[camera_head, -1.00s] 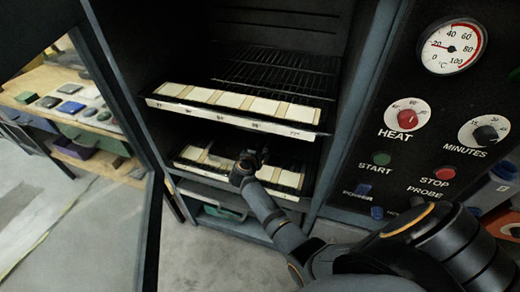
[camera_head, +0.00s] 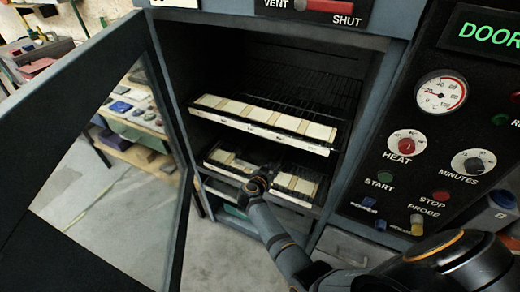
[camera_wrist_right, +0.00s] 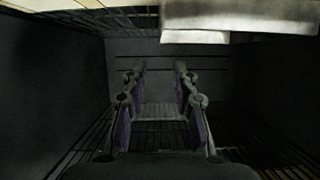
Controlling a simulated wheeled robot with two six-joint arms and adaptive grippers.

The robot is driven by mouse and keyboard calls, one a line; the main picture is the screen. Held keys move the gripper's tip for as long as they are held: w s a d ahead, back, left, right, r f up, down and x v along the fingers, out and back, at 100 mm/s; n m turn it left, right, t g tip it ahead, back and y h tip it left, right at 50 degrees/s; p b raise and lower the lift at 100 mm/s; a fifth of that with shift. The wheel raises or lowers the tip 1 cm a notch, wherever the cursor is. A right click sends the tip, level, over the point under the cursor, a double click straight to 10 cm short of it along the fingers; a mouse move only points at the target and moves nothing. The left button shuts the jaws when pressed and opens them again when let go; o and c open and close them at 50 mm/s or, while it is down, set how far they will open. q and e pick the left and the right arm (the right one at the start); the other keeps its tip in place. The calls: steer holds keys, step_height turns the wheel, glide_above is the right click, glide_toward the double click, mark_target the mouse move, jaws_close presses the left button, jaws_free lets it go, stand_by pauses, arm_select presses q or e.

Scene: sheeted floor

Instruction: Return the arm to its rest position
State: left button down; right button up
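My right arm comes in from the lower right in the head view, and its wrist (camera_head: 262,180) reaches into the open oven (camera_head: 270,75) at the lower rack. In the right wrist view my right gripper (camera_wrist_right: 158,75) is open, with its two fingers apart and nothing between them. It is inside the dark oven, below the upper shelf and above a wire rack (camera_wrist_right: 255,140). In the head view the fingers are largely hidden by the wrist and the dark interior. My left gripper is not in view.
The upper shelf (camera_head: 215,115) and lower rack (camera_head: 225,170) carry rows of pale tiles. The oven door (camera_head: 165,100) stands open at left. A control panel (camera_head: 425,150) with dials and buttons is at right. A cluttered bench (camera_head: 125,135) stands beyond the door. Bare floor shows at lower left.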

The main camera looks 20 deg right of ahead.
steer(key=w+a+r+n+t+y, duration=0.3)
steer(key=a+r+n+t+y, duration=0.15)
steer(key=r+t, duration=0.45)
steer(key=s+a+r+n+g+y, duration=0.2)
steer(key=s+a+n+g+y, duration=0.2)
steer(key=s+a+n+y, duration=0.65)
steer(key=s+d+f+m+g+h, duration=0.25)
steer(key=s+d+g, duration=0.2)
steer(key=s, duration=0.65)
steer(key=s+d+f+m+g+h, duration=0.1)
steer(key=s+d+f+g+h, duration=0.4)
steer(key=s, duration=0.6)
step_height(320, 180, down, 23)
steer(key=s+d+g+y, duration=0.1)
steer(key=s+g+y, duration=0.1)
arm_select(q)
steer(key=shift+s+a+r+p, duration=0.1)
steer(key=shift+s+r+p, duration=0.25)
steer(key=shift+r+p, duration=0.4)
arm_select(e)
steer(key=s+d+f+g, duration=0.1)
steer(key=s+f, duration=1.5)
steer(key=s, duration=0.2)
steer(key=shift+s+d+f+m, duration=0.3)
steer(key=shift+m, duration=0.15)
